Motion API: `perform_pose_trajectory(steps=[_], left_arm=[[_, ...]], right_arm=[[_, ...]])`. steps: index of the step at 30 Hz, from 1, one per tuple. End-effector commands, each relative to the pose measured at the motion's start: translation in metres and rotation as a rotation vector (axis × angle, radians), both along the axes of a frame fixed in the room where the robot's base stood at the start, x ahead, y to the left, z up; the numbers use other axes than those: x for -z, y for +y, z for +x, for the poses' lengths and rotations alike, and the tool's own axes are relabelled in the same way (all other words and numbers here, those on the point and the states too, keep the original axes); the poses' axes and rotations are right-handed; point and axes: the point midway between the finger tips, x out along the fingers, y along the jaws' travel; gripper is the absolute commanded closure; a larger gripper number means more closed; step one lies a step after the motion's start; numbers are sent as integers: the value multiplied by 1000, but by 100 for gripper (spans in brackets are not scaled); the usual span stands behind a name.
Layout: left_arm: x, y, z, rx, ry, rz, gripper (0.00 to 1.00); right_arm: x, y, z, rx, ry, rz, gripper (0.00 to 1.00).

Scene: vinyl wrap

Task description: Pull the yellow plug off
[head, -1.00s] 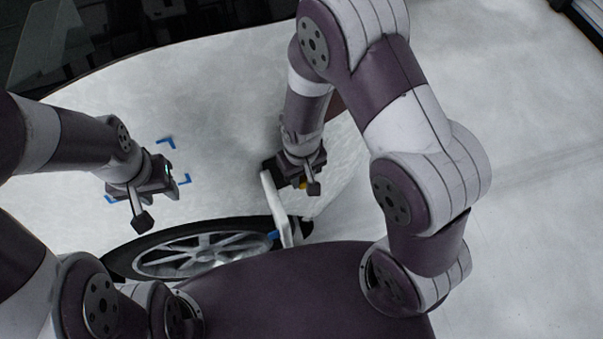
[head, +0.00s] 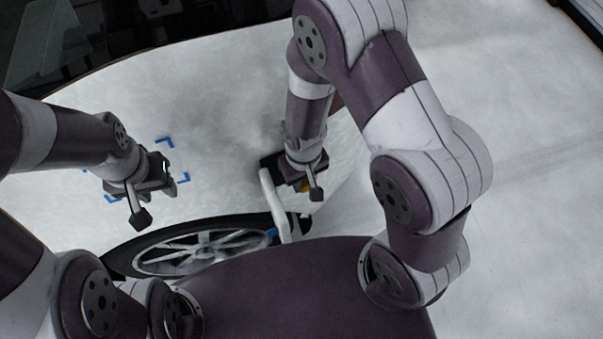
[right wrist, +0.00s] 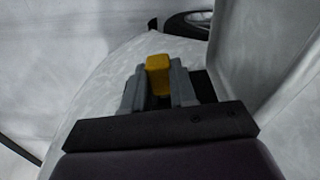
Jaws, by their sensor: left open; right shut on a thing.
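The yellow plug (right wrist: 158,75) is a small block between the two grey fingers of my right gripper (right wrist: 159,88) in the right wrist view. The fingers are shut on it and its top sticks out past them. In the head view only a sliver of the yellow plug (head: 306,187) shows beneath my right gripper (head: 308,186). I cannot tell whether the plug touches anything besides the fingers. My left gripper (head: 150,188) is open and empty, over the pale surface at the left.
A spoked wheel (head: 203,253) with a black tyre lies below and between the grippers. A white bar (head: 272,204) with a dark end stands close to the left of my right gripper. Blue corner marks (head: 164,142) surround the left gripper. The pale surface (head: 225,110) between the arms is clear.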

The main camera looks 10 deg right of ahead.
Motion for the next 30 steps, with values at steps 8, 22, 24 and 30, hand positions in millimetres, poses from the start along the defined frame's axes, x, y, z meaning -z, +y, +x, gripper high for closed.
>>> perform_pose_trajectory(steps=[8,22,24,30], left_arm=[[-7,0,0,0,0,0,57],[-14,0,0,0,0,0,57],[-15,0,0,0,0,0,57],[-16,0,0,0,0,0,57]], right_arm=[[-4,-4,-19,-1,1,0,100],[-7,-11,-50,-1,2,0,100],[-8,-12,-55,-1,2,0,100],[-8,-13,-61,0,1,0,100]])
